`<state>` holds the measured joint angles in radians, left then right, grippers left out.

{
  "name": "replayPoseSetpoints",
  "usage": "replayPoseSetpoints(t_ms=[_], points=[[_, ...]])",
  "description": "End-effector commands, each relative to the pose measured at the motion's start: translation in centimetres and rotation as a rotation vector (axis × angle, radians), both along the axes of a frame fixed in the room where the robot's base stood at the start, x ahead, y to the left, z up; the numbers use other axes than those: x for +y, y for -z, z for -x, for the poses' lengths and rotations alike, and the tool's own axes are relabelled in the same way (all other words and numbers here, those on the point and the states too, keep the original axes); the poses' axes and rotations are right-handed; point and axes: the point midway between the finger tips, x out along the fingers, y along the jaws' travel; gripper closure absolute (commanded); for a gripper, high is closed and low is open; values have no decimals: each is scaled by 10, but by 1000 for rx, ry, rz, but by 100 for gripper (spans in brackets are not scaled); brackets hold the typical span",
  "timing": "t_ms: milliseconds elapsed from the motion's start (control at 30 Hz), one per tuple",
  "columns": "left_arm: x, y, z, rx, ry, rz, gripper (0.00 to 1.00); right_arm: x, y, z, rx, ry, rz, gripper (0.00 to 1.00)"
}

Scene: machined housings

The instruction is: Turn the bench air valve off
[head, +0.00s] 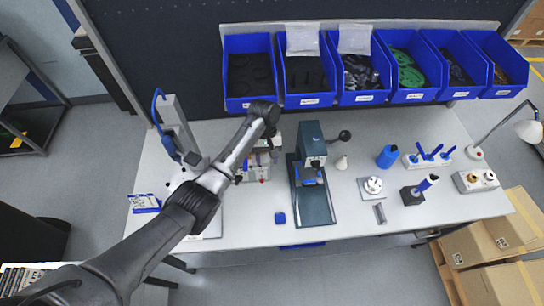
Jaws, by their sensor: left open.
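My left arm comes in from the lower left and reaches over the bench (350,225). My left gripper (272,138) is at the far end of the arm, pointing down near the back of the bench, left of the green press. It is open; I see nothing held in it. Below it is a small metal fixture (262,170) with red parts, partly covered by my arm. I cannot pick out the air valve or its handle for certain; it may be hidden by my arm or too small to tell. My right gripper is not in view.
A green press (312,165) with a black ball lever stands right of the gripper. Blue bins (415,97) line the back. A post with a blue hose (175,120) stands left. Blue bottle (387,157), screwdriver stand (428,160) and lamp (527,131) stand right.

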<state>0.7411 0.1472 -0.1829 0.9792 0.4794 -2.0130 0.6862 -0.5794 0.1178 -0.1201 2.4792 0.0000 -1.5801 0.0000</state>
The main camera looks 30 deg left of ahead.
Motion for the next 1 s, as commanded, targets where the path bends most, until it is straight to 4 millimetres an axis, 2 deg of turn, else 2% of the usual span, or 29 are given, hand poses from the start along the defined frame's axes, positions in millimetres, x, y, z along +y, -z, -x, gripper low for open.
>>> replayPoseSetpoints(t_ms=[100, 300, 1000], points=[[-11, -8, 0, 1, 1, 1, 54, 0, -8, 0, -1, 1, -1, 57], [-19, -12, 0, 0, -1, 0, 54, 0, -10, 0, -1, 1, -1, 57], [-20, -12, 0, -5, 23, 8, 54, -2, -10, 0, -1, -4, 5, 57]])
